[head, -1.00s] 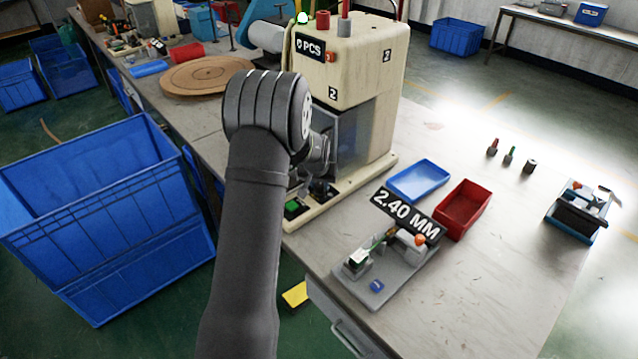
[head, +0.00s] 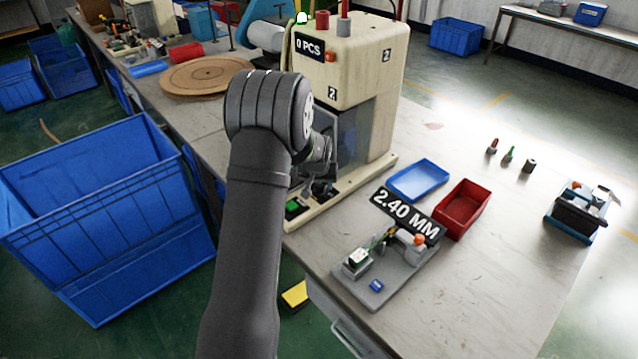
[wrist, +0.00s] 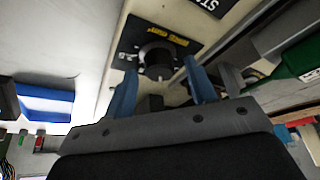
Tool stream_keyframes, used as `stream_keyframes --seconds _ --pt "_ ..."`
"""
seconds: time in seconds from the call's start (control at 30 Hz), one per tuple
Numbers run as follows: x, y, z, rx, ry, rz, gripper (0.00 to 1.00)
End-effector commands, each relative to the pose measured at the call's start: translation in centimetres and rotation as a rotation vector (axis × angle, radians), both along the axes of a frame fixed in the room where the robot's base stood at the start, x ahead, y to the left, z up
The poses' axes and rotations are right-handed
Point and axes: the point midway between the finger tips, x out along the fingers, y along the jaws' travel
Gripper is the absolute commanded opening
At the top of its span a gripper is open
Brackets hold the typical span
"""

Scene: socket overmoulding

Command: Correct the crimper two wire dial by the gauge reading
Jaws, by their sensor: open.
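The crimper (head: 358,70), a cream machine labelled 2 with a "0 PCS" sign, stands on the bench. In the wrist view its black round dial (wrist: 157,56) sits on a dark plate with yellow lettering. My gripper (wrist: 160,82) is open, its two blue fingers on either side of the view just short of the dial; I cannot tell whether they touch it. In the head view my arm hides most of the gripper and the dial. The gauge (head: 378,272) is a grey fixture with a "2.40 MM" sign (head: 408,215) above it, holding a small wired part.
A blue tray (head: 419,196) and a red tray (head: 447,226) lie right of the crimper. A green button (head: 293,208) is on the crimper's base. Several small tools stand farther right, with clear bench between. A large blue crate (head: 105,290) is at left.

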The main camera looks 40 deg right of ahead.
Motion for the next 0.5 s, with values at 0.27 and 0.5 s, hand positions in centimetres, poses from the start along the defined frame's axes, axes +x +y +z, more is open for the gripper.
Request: stream_keyframes --seconds 0.27,0.5 --pt "-0.3 0.3 1.5 -0.002 -0.002 0.000 0.51" --pt "-1.5 1.6 5.6 -0.004 -0.002 0.000 0.51"
